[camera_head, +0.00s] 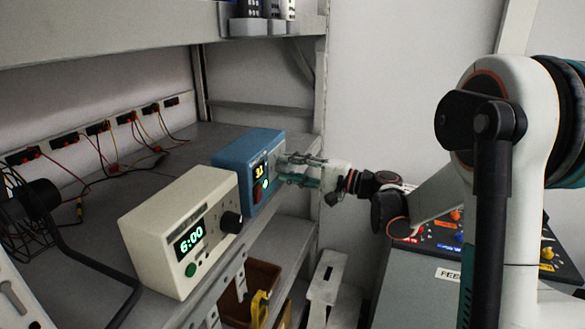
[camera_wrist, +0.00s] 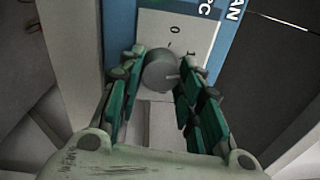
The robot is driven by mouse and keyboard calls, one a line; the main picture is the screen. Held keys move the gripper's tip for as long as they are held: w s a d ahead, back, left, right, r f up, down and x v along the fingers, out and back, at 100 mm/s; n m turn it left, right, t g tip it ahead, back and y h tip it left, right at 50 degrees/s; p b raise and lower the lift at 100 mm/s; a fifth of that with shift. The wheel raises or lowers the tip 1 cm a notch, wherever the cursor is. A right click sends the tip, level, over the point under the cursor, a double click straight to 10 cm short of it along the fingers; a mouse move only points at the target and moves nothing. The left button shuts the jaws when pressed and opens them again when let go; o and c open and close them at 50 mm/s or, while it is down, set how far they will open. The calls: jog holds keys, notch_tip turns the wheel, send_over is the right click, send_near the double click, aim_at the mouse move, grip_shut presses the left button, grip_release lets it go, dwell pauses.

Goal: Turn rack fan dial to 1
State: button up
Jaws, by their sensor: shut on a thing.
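The rack fan dial (camera_wrist: 158,72) is a grey round knob on a light plate of the blue box (camera_wrist: 122,30), with a "0" printed above it and a partly hidden mark to its upper right. A pale line on the dial points to the right in the wrist view. My gripper (camera_wrist: 160,66) has its green-padded fingers on both sides of the dial and is shut on it. In the head view, my gripper (camera_head: 284,170) reaches the front of the blue box (camera_head: 246,146) from the right and hides the dial there.
A cream box (camera_head: 170,219) with a green "6:00" display and a black knob stands left of the blue box. A cable coil (camera_head: 30,205) and wired sockets (camera_head: 98,128) lie further left. A brown bin (camera_head: 240,295) sits below, and a labelled panel (camera_head: 440,245) stands right.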

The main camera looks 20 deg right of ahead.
jog(key=shift+n, duration=1)
jog(key=o, duration=1.1)
jog(key=shift+c, duration=0.2)
jog(key=v, duration=1.2)
jog(key=shift+w+d+f, duration=0.1)
